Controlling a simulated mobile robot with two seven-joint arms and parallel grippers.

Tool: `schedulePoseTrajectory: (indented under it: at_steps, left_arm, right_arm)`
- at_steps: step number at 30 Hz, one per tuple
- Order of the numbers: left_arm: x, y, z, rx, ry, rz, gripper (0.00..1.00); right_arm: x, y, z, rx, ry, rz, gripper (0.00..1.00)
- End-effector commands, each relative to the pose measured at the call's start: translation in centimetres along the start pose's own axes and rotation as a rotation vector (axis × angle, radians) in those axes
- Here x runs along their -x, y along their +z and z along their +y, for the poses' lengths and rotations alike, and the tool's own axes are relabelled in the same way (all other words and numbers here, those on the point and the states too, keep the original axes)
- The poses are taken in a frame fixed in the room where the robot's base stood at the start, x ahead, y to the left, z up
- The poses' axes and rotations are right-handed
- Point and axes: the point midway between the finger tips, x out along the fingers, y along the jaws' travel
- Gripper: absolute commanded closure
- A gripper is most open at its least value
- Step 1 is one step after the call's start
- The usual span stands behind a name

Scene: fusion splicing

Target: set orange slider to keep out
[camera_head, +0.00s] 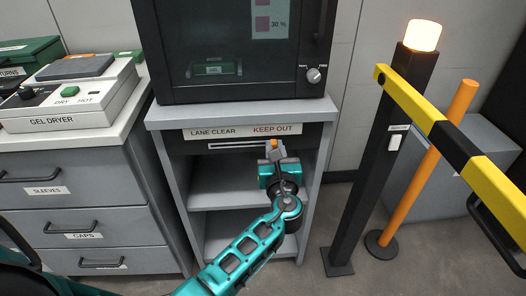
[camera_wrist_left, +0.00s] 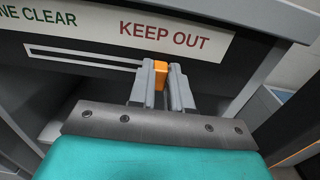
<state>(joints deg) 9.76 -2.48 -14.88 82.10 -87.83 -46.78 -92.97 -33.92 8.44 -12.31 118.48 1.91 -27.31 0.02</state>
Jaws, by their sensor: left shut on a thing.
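The orange slider (camera_head: 274,144) is at the right end of the white-edged slot (camera_head: 234,145) in the dark panel below the oven-like cabinet. It sits under the red KEEP OUT label (camera_head: 274,129), with LANE CLEAR (camera_head: 213,132) to the left. My left gripper (camera_head: 276,154) is shut on the slider. In the left wrist view the orange slider (camera_wrist_left: 160,70) shows between the two grey fingers of my left gripper (camera_wrist_left: 161,78), below the KEEP OUT lettering (camera_wrist_left: 178,36). The fingers hide the right end of the slot. My right gripper is not in view.
Open shelves (camera_head: 222,188) lie below the panel. A gel dryer (camera_head: 68,100) stands on a drawer unit at left. At right are a dark post (camera_head: 375,165) with a lit lamp (camera_head: 422,35), a yellow-black barrier arm (camera_head: 455,145) and an orange pole (camera_head: 425,170).

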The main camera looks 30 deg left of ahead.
Motion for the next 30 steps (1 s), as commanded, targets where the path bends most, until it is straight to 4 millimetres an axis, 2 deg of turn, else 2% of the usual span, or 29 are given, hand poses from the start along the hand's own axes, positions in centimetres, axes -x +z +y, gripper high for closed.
schedulePoseTrajectory:
  at_steps: [11,12,20,30]
  left_arm:
    - [-0.03,0.15,-0.51,0.001,-0.007,-0.002,1.0]
    - [-0.03,0.16,-0.52,0.002,-0.008,-0.003,0.81]
    - [-0.01,0.11,-0.45,0.001,-0.006,-0.002,0.56]
    - [-0.07,0.05,-0.27,0.0,-0.003,-0.001,0.55]
  right_arm:
    - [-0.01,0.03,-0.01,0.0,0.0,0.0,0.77]
    - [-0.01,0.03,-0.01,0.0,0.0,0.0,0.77]
    - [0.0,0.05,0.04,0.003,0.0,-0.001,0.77]
    - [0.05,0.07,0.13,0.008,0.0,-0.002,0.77]
